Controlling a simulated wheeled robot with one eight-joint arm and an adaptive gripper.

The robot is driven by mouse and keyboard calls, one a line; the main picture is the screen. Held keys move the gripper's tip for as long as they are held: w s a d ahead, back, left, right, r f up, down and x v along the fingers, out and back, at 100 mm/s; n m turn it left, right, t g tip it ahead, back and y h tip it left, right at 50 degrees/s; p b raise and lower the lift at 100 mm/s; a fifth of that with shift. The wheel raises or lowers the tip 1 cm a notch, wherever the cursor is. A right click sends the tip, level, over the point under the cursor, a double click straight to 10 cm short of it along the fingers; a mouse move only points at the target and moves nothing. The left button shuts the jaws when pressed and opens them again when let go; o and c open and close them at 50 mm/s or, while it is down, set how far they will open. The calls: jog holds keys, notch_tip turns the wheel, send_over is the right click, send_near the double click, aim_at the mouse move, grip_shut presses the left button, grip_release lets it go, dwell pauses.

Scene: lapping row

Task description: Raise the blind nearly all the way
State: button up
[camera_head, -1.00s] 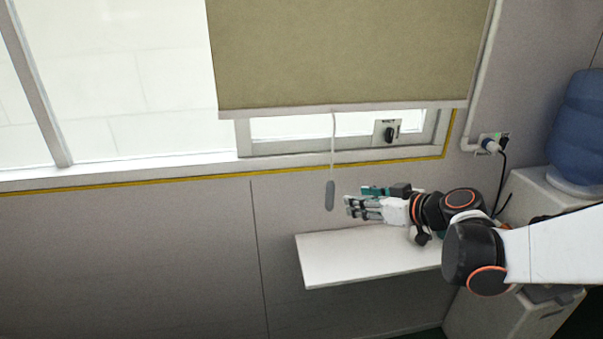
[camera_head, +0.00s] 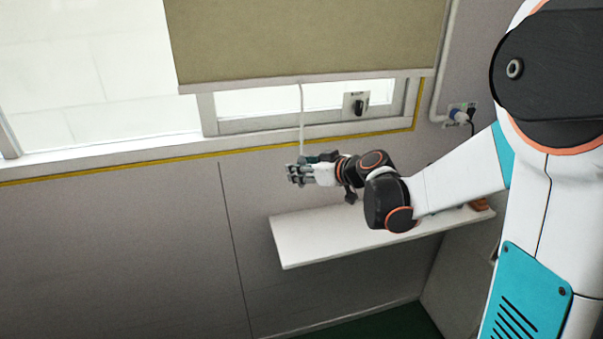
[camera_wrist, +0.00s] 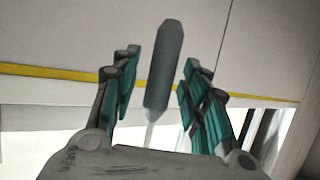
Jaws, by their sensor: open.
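The olive blind (camera_head: 305,38) hangs over the right part of the window, with its pale bottom bar (camera_head: 305,82) just above the lower window frame. A thin white cord (camera_head: 302,118) hangs from the bar. The cord's grey pull handle (camera_wrist: 164,68) is between the two fingers of my gripper (camera_wrist: 158,85) in the wrist view, with a gap on each side. My gripper (camera_head: 300,172) is open at the lower end of the cord in the head view, where it hides the handle.
A white shelf (camera_head: 340,236) is on the wall below my gripper. A switch with a black knob (camera_head: 355,104) is on the window frame right of the cord. A wall socket with a plug (camera_head: 460,115) is further right. The wall left of the shelf is clear.

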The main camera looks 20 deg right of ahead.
jog(key=shift+w+a+f, duration=0.1)
jog(key=shift+w, duration=0.1)
grip_shut()
notch_tip(320, 180, up, 63)
jog(key=p, duration=3.8)
jog(key=shift+s, duration=0.15)
jog(key=shift+f, duration=0.1)
grip_release()
